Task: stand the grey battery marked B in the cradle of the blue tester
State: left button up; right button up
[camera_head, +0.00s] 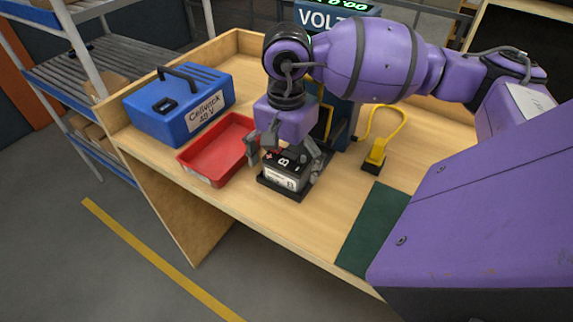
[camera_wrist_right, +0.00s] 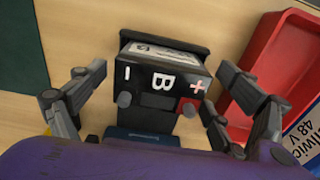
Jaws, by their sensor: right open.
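The grey battery marked B (camera_head: 285,174) stands upright in the black cradle (camera_head: 281,193) at the foot of the blue tester (camera_head: 341,112), whose lit display sits above the word VOLT. In the right wrist view the battery's dark top (camera_wrist_right: 160,84) shows a B, a minus and a red plus terminal, and the cradle's black edge (camera_wrist_right: 165,36) lies beyond it. My right gripper (camera_head: 284,162) is open and points down over the battery. In the right wrist view its fingers (camera_wrist_right: 161,80) are spread on either side, apart from the battery. My left gripper is in no view.
A red tray (camera_head: 205,163) lies left of the battery, with a blue Cellwick 48 V case (camera_head: 178,103) behind it. A yellow-cabled plug (camera_head: 375,158) stands to the right. A green mat (camera_head: 372,228) lies at the front right. Bare bench shows between them.

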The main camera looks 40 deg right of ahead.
notch_tip(320, 180, up, 11)
jog(key=shift+f, duration=0.1)
dwell(0.7)
